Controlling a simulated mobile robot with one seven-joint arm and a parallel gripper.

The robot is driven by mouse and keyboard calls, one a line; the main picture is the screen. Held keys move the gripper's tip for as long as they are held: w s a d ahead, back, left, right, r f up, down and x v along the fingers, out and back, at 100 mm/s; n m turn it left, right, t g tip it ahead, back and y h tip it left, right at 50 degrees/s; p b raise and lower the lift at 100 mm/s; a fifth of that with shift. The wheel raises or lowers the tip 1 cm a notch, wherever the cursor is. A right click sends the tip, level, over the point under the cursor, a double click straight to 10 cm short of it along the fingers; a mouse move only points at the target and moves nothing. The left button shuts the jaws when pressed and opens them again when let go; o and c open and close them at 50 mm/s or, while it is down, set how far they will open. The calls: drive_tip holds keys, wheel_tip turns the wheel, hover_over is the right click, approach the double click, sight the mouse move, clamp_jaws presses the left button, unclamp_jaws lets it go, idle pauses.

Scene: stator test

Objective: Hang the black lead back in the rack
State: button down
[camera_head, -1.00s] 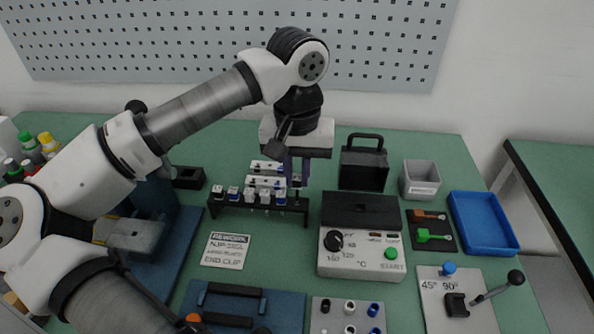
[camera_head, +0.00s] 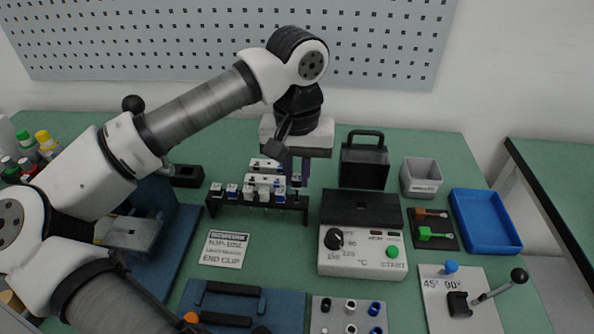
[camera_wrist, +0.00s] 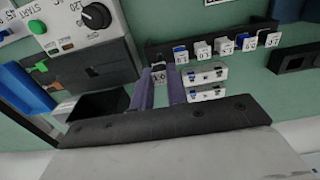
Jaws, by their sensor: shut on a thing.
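My gripper (camera_head: 297,182) points down at the right end of the black rack (camera_head: 306,214). In the wrist view its two purple fingers (camera_wrist: 159,80) are shut on a small piece with a white numbered tag and a dark top, the black lead (camera_wrist: 158,74). The held lead is at the end of the rack (camera_wrist: 215,36), beside the row of other tagged leads. I cannot tell whether it is seated in a slot or just above it. Leads with white and blue heads (camera_head: 249,193) hang in the rack. The held lead's lower part is hidden.
White terminal blocks (camera_head: 265,180) stand just behind the rack. A black box with a handle (camera_head: 364,168), a grey bin (camera_head: 421,179) and a blue tray (camera_head: 485,222) stand farther right.

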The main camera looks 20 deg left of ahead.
sight(297, 186)
drive_tip(key=shift+f, duration=0.1)
idle(0.3)
drive_tip(key=shift+f+b, duration=1)
drive_tip(key=shift+f, duration=0.15)
drive_tip(key=shift+f+b, duration=0.8)
drive_tip(key=shift+b, duration=0.15)
drive_tip(key=c, duration=1.3)
unclamp_jaws()
drive_tip(key=shift+r, duration=0.1)
wheel_tip(297, 186, up, 14)
drive_tip(key=shift+d, duration=0.15)
